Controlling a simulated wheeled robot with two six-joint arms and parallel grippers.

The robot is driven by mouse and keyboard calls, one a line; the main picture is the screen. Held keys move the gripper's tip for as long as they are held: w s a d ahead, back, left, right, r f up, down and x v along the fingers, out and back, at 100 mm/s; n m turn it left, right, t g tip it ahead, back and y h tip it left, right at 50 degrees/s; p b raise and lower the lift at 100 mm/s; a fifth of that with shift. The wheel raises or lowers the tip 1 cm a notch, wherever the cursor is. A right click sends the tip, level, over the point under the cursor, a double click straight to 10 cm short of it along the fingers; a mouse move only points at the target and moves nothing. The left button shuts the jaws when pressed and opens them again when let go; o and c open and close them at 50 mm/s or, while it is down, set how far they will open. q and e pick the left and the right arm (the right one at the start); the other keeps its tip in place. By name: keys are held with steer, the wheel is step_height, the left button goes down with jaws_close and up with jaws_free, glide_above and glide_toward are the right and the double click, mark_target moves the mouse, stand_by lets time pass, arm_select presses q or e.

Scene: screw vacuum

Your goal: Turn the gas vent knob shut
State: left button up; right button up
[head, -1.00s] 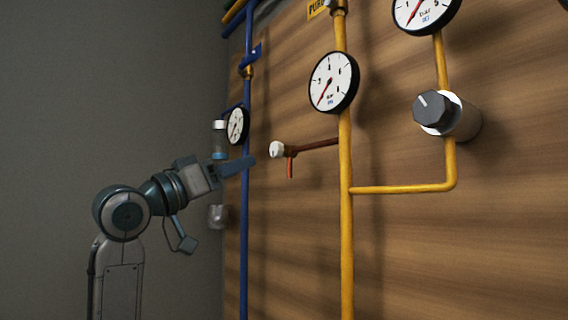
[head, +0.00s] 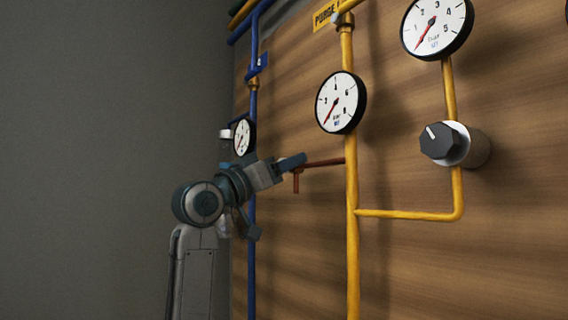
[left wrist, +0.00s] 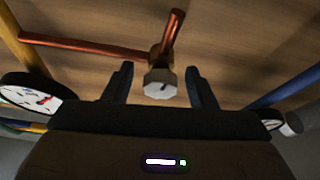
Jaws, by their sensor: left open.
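A small pale faceted knob (left wrist: 160,84) sits on a copper pipe (left wrist: 85,46) with a short copper branch. In the left wrist view it lies between the two fingers of my left gripper (head: 280,196), near the fingertips, with a gap on each side. My left gripper is open and holds nothing. In the head view the arm hides this knob, and only the copper pipe (head: 325,163) shows, running right to the yellow pipe. No label shows beside the knob. My right gripper is not in view.
A wooden panel (head: 420,270) carries a yellow pipe (head: 351,240), a blue pipe (head: 252,275) and several gauges, one being the middle gauge (head: 341,102). A larger black knob (head: 439,140) is at the right. Grey wall (head: 110,130) lies open at the left.

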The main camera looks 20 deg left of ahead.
arm_select(q)
steer(key=c, duration=1)
steer(key=shift+m, duration=0.3)
